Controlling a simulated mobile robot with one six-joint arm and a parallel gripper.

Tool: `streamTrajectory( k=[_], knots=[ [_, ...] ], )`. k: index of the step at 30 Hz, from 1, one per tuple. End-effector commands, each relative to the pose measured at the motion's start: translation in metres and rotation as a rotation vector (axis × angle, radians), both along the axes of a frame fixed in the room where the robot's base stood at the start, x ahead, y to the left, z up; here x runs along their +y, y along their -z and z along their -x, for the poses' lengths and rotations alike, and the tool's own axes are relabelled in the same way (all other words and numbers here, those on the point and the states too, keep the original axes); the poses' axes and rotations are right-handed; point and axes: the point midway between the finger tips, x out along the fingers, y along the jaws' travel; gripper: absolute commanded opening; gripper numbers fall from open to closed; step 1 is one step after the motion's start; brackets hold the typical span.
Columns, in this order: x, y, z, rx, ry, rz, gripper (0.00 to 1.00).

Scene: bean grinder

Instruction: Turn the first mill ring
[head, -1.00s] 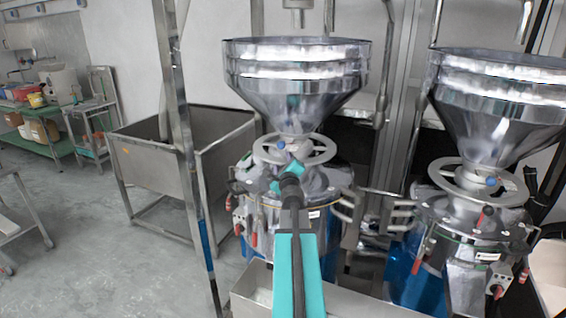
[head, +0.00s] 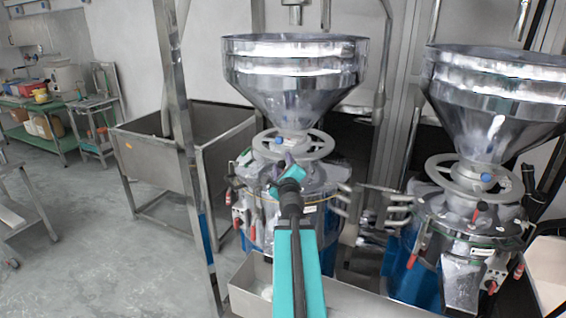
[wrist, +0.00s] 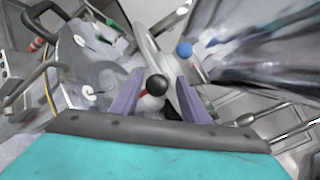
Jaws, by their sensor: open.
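The left mill has a steel funnel hopper (head: 295,85) above a blue-and-steel body. A grey spoked ring (head: 322,147) sits below the hopper, and a blue knob (head: 279,140) shows near it. My gripper (head: 284,163) is at the front of this ring, its teal wrist partly hiding the mill. In the wrist view, the purple fingers (wrist: 158,92) are open. The grey ring (wrist: 172,68) runs between or just beyond them; I cannot tell its exact depth. A black ball knob (wrist: 156,84) on a red stem appears between the fingers. The blue knob (wrist: 184,48) is beyond them.
A second mill with a similar hopper (head: 492,90) and ring (head: 440,165) stands at right. A metal tray (head: 250,285) lies in front of the left mill. A steel bin (head: 160,160) and an upright post (head: 185,130) stand at left. Open floor (head: 100,230) lies further left.

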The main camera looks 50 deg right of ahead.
Motion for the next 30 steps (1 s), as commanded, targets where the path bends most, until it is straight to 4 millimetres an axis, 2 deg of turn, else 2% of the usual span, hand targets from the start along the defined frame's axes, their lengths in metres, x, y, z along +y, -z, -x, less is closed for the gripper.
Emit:
streamTrajectory(
  k=[13, 21, 30],
  knots=[
    [0.009, 0.000, -0.001, 0.000, -0.005, 0.000, 0.41],
    [0.010, -0.002, -0.004, 0.000, -0.007, 0.003, 0.00],
    [0.039, -0.013, -0.040, 0.007, -0.052, 0.039, 0.00]
  ],
)
